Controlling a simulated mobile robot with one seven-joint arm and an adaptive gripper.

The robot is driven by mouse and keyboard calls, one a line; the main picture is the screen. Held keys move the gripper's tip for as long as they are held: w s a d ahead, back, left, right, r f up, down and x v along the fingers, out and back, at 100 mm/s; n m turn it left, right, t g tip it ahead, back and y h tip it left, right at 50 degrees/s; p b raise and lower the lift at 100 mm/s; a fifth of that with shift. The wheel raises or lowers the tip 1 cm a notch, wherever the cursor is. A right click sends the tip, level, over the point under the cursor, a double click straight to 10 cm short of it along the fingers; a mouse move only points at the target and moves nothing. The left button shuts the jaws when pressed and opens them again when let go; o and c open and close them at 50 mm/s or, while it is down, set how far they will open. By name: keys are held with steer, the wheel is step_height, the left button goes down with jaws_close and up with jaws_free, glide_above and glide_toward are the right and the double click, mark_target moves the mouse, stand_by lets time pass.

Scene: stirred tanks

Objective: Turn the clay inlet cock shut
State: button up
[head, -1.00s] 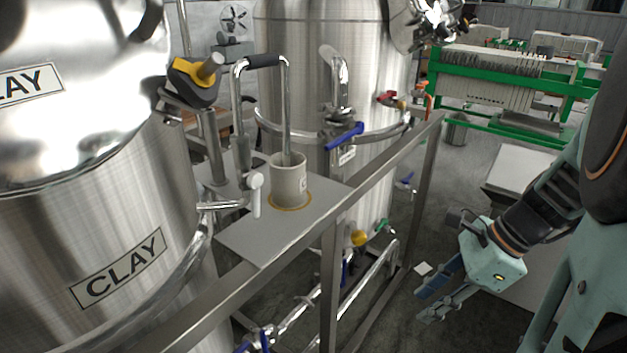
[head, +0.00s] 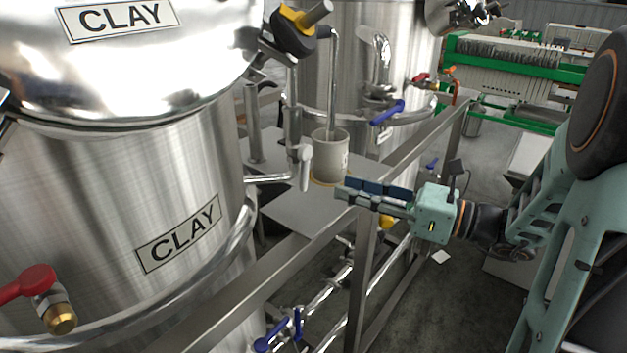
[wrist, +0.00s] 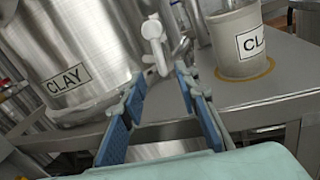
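A cock with a white lever (head: 304,166) sits on a thin pipe at the right side of the clay tank (head: 110,190). Its lever hangs roughly straight down. It also shows in the wrist view (wrist: 155,45), just beyond my fingertips and between their lines. My gripper (head: 342,189) is open and empty, its blue-padded fingers pointing left towards the cock. It is to the right of the lever and apart from it, near the cup. In the wrist view my gripper (wrist: 160,84) shows clear space between its fingers.
A grey cup (head: 330,160) labelled CLAY stands on a metal shelf (head: 290,205), close to my fingertips. A metal frame rail (head: 400,150) runs near my fingers. A red-handled valve (head: 35,285) is on the tank's lower left. A blue lever (head: 388,112) is behind the cup.

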mark_target(304, 174)
steer(key=x, duration=0.8)
steer(key=shift+a, duration=0.1)
jaws_close()
